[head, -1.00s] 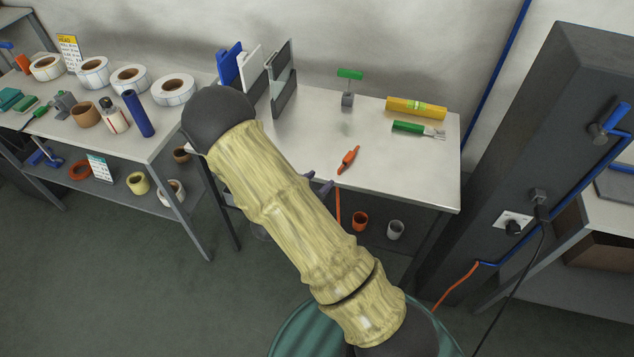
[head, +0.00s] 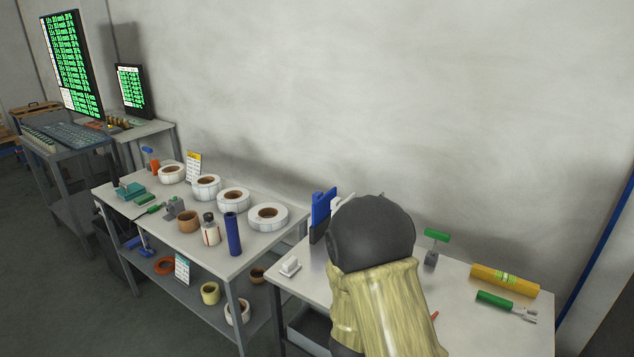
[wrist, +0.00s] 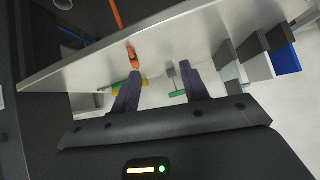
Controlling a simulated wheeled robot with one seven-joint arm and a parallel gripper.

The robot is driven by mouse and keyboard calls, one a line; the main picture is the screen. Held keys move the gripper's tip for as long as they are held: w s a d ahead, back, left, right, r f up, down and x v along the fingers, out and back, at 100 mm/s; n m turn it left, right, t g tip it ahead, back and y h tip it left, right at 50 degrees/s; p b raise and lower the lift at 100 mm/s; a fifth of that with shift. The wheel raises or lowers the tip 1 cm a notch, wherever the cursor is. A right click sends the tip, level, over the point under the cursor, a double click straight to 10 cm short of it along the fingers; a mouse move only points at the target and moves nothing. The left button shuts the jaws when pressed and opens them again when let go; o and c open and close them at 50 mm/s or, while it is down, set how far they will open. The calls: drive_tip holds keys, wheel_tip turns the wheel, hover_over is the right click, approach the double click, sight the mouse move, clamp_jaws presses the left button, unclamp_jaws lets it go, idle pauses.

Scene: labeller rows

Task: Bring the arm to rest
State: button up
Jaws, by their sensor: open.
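My gripper shows in the wrist view (wrist: 158,92), its two dark fingers apart with nothing between them that it holds. Beyond the fingers lies the right-hand table (wrist: 85,72), tilted in that view. In the head view my arm, in a yellowish sleeve with a dark round joint, rises in front of the same table (head: 455,325) and covers its middle. My gripper is hidden in the head view. An orange tool (wrist: 132,56) lies near the table edge in the wrist view; only a bit of it shows beside my arm in the head view.
The left table holds label rolls (head: 268,216) and a blue cylinder (head: 232,234). Screens (head: 75,65) stand far left.

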drive_tip(key=s+r+n+g+y+p, duration=0.4)
drive_tip(key=s+r+n, duration=0.4)
drive_tip(key=s+r, duration=0.7)
drive_tip(key=shift+s+d+r+g+y, duration=0.35)
drive_tip(key=shift+s+g+y, duration=0.3)
drive_tip(key=shift+s, duration=0.35)
drive_tip(key=shift+c, duration=0.3)
drive_tip(key=shift+c, duration=0.7)
drive_tip(key=shift+w+a, duration=0.1)
